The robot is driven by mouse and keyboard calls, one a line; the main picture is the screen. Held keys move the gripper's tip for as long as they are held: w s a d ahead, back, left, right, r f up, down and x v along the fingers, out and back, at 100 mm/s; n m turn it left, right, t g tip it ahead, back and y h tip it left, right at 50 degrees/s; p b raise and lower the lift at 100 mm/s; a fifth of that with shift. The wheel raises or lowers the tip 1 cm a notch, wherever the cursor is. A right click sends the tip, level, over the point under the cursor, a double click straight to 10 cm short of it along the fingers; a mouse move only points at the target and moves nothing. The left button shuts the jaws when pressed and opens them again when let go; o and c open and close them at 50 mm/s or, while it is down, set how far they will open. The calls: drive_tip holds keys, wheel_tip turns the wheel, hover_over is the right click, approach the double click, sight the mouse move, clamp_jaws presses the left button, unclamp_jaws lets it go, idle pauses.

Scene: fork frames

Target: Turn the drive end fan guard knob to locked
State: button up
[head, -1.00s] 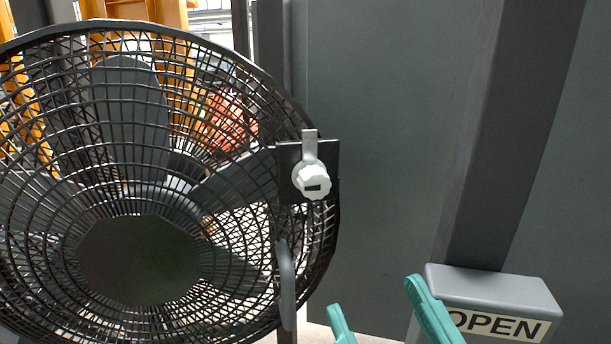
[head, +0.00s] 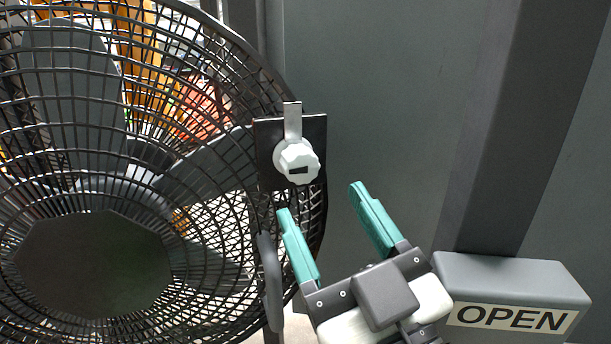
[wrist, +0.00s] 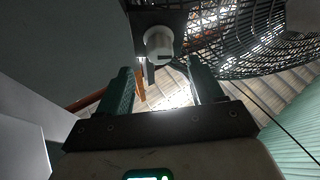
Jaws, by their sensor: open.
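The white lobed knob (head: 297,162) sits on a dark square plate (head: 265,174) at the right rim of the fan guard (head: 135,135). A dark slot mark on its face lies roughly level, and a light grey tab (head: 292,122) stands upright above it. My gripper (head: 322,201) has teal fingers, spread apart and empty, below and slightly right of the knob, not touching it. In the wrist view the knob (wrist: 158,44) shows beyond the fingertips, roughly between them and above.
A grey box with an OPEN label (head: 512,305) stands at the lower right, beside a dark post (head: 525,130). A grey handle (head: 270,282) is on the guard's right edge, close left of my gripper. A plain grey panel (head: 390,90) lies behind.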

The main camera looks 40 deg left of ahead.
sight(304, 171)
drive_tip(key=p+x, duration=0.1)
drive_tip(key=x, duration=0.5)
drive_tip(key=shift+a+r, duration=0.1)
drive_tip(key=c, duration=1.1)
drive_tip(key=shift+o, duration=0.2)
